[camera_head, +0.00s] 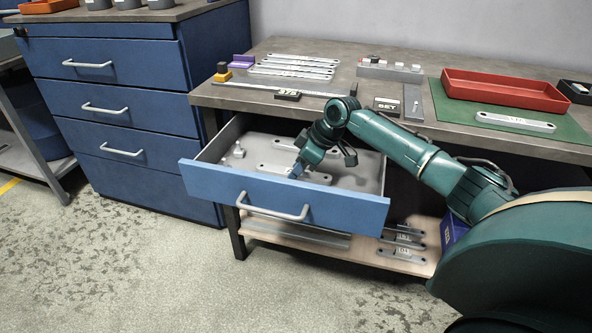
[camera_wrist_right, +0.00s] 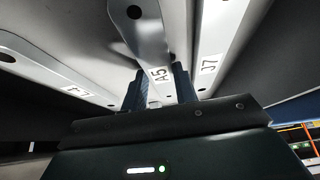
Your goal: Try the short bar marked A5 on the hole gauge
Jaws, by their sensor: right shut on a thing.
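My right gripper (camera_head: 297,170) reaches down into the open blue drawer (camera_head: 285,198). In the right wrist view, its fingers (camera_wrist_right: 158,88) are shut on the grey short bar marked A5 (camera_wrist_right: 146,35), with the label between them. A bar marked J7 (camera_wrist_right: 214,62) lies to its right and a bar marked L4 (camera_wrist_right: 65,80) to its left, both apart from the fingers. A grey block with several pegs (camera_head: 390,70) stands at the back of the bench; I cannot tell whether it is the hole gauge. My left gripper is out of view.
The drawer front and bench edge flank my right arm. More bars (camera_head: 402,243) lie on the lower shelf.

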